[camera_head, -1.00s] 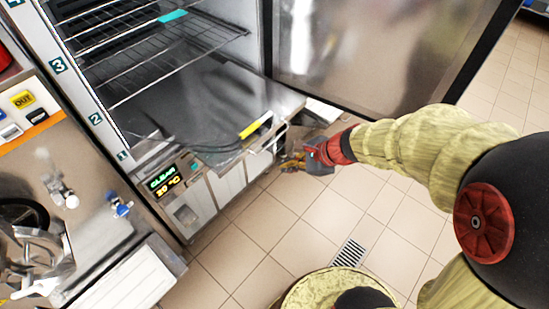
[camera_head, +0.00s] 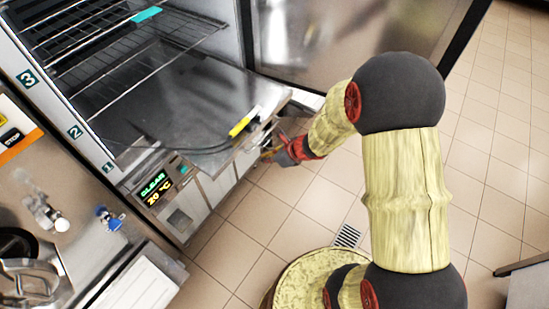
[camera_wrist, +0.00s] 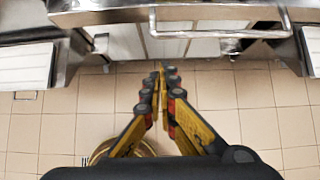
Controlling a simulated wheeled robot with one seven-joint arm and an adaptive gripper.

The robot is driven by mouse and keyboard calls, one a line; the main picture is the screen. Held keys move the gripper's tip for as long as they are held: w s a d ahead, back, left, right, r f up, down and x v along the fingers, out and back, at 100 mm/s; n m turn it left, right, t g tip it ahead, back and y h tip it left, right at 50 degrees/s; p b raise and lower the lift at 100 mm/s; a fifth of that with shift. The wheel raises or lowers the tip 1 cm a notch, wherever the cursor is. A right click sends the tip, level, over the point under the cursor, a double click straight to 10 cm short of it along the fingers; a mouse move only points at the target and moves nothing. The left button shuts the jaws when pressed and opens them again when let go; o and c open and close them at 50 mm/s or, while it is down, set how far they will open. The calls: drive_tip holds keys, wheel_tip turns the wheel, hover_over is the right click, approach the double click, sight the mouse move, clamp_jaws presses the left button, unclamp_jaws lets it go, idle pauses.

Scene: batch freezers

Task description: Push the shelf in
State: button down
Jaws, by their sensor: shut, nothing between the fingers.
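The shelf (camera_head: 190,92) is a flat steel tray at the bottom of the open freezer and sticks out past the door frame. A yellow label (camera_head: 243,121) is on its front edge. My gripper (camera_head: 268,154) is in front of the shelf's front edge, at its right part and a little lower. In the wrist view the fingers (camera_wrist: 160,68) are together with nothing between them. A metal bar handle (camera_wrist: 220,33) on the shelf front runs across the top of that view, just beyond the fingertips. I cannot tell whether they touch.
Wire racks (camera_head: 130,50) sit above the shelf, one with a cyan label (camera_head: 147,14). The freezer door (camera_head: 350,45) stands open at the right. A counter (camera_head: 60,190) with equipment is at the left.

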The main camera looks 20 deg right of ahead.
drive_tip(key=w+a, duration=0.2)
drive_tip(key=w, duration=0.1)
drive_tip(key=shift+f, duration=0.2)
